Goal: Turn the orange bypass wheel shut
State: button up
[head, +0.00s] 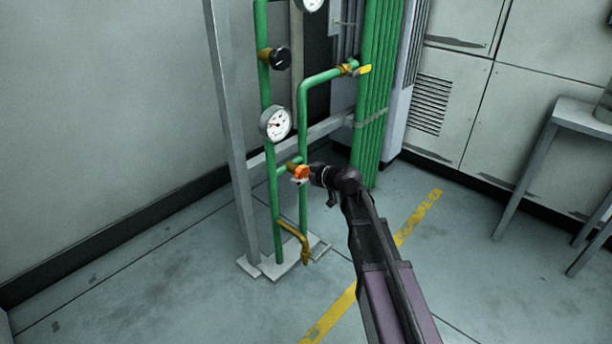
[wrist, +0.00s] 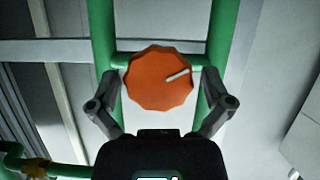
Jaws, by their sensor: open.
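The orange bypass wheel (head: 301,173) sits on a short green cross pipe between two upright green pipes, low on the stand. In the wrist view the wheel (wrist: 158,82) faces me, with a pale pointer line aimed to the right and slightly up. My gripper (wrist: 160,100) is open, with one finger on each side of the wheel's lower half. I cannot tell whether the fingers touch the rim. In the head view my gripper (head: 308,175) is at the wheel from the right and hides part of it.
A round gauge (head: 275,123) and a black knob (head: 280,58) are above the wheel. A yellow-handled valve (head: 363,70) is at upper right. A brass tap (head: 303,247) hangs below. A grey table (head: 585,115) stands far right. The floor at left is clear.

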jog(key=c, duration=1)
jog(key=shift+d, duration=0.4)
jog(key=shift+a, duration=0.25)
jog(key=shift+w, duration=0.1)
jog(key=shift+a, duration=0.1)
jog(key=shift+m, duration=0.3)
jog(key=m+g+y, duration=0.1)
jog(key=m+g, duration=0.1)
jog(key=m, duration=0.1)
jog(key=shift+a+y+b, duration=0.1)
jog(key=shift+y+b, duration=0.2)
jog(key=shift+b, duration=0.05)
jog(key=shift+m+g+y+b, duration=0.5)
jog(key=shift+m+y, duration=0.2)
jog(key=shift+m, duration=0.5)
